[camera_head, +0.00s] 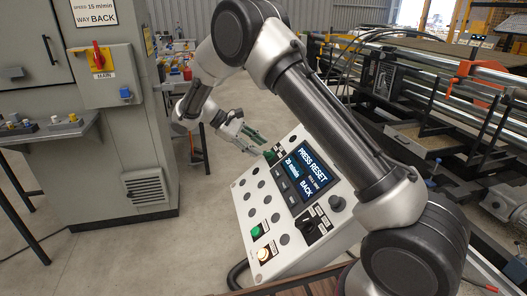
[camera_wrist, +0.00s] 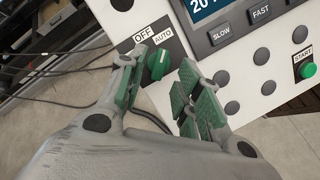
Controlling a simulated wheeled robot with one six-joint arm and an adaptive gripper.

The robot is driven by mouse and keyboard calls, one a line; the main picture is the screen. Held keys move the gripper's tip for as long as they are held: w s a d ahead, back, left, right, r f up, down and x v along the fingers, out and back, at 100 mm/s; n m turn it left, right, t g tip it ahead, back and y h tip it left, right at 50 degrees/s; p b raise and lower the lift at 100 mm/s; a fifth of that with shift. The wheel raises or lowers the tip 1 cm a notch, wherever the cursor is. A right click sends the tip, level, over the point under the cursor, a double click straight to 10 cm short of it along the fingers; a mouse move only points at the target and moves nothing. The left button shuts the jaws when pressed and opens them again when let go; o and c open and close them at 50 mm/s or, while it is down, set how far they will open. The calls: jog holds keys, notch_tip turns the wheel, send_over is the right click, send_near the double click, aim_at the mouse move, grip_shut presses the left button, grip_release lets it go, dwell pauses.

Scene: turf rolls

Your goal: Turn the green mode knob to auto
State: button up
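The green mode knob (camera_wrist: 158,62) sits on a dark plate marked OFF and AUTO on the control panel (camera_wrist: 265,85). Its grip looks roughly upright in the wrist view; I cannot tell surely which mark it points to. My gripper (camera_wrist: 160,75) is open, with one green-padded finger left of the knob and the other to its right. I see gaps on both sides, so the fingers do not appear shut on it. In the head view my gripper (camera_head: 259,143) is at the upper left edge of the sloped panel, beside the small green knob (camera_head: 270,154).
The panel carries a screen (camera_head: 306,178), a lit button (camera_head: 263,254), a green START button (camera_wrist: 307,70) and a black switch (camera_head: 313,223). A grey cabinet (camera_head: 105,160) stands left. Machinery with rails (camera_head: 440,80) stands right. Floor between cabinet and panel is clear.

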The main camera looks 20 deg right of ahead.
jog(key=v, duration=0.8)
jog(key=s+d+r+m+t+y, duration=0.1)
jog(key=s+d+r+m+y, duration=0.4)
jog(key=s+d+r, duration=1.1)
jog(key=s+d+f+m+t+y, duration=0.1)
jog(key=s+d, duration=0.3)
jog(key=s, duration=0.6)
jog(key=s+d+f+m+t+y, duration=0.2)
jog(key=s+d+t+y, duration=0.2)
jog(key=s, duration=0.6)
jog(key=shift+t, duration=0.3)
